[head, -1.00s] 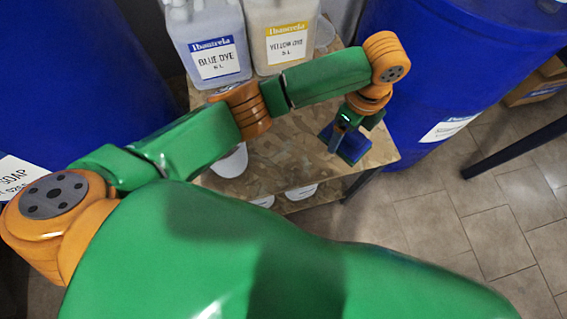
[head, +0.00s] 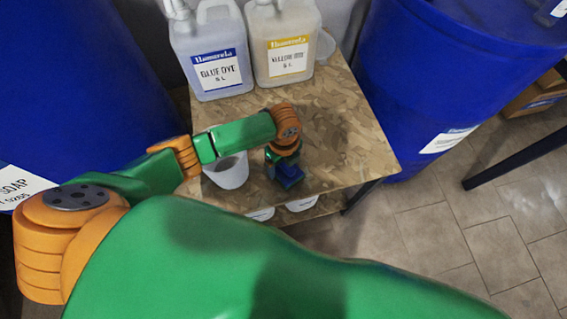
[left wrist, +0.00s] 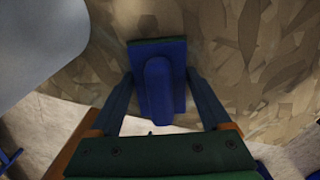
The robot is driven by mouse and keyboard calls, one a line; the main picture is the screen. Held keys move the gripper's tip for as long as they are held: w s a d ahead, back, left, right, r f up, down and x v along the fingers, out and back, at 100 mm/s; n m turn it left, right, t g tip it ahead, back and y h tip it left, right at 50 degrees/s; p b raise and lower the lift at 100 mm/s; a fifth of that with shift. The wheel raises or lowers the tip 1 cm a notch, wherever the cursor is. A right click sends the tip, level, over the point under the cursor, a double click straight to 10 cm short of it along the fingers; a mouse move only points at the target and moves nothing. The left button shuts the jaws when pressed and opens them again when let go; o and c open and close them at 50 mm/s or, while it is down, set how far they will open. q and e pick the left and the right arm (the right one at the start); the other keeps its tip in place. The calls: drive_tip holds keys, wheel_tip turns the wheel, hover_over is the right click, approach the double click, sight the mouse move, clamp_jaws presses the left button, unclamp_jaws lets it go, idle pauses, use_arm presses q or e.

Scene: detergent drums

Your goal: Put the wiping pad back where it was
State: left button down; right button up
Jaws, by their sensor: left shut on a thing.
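The wiping pad (left wrist: 158,82) is a flat dark-blue block with a raised blue grip and a dark green edge. In the left wrist view it lies between the two fingers of my left gripper (left wrist: 162,95), which is shut on it. In the head view my left gripper (head: 287,168) is above the front part of the wooden table, with the blue pad (head: 289,174) below it. The arm partly hides the pad, and I cannot tell whether the pad touches the table. My right gripper is in neither view.
A white cup (head: 228,172) stands close left of my gripper on the table (head: 350,140). The blue dye jug (head: 212,60) and yellow dye jug (head: 283,45) stand at the back. A blue drum (head: 435,80) is at the right. The table's right side is clear.

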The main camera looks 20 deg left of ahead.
use_arm(q)
drive_tip(key=shift+f, duration=0.1)
unclamp_jaws()
drive_tip(key=shift+r, duration=0.3)
wheel_tip(320, 180, up, 12)
drive_tip(key=p, duration=0.2)
drive_tip(key=shift+s+d+f+p, duration=0.1)
drive_tip(key=shift+d+p, duration=0.05)
drive_tip(key=shift+p, duration=0.25)
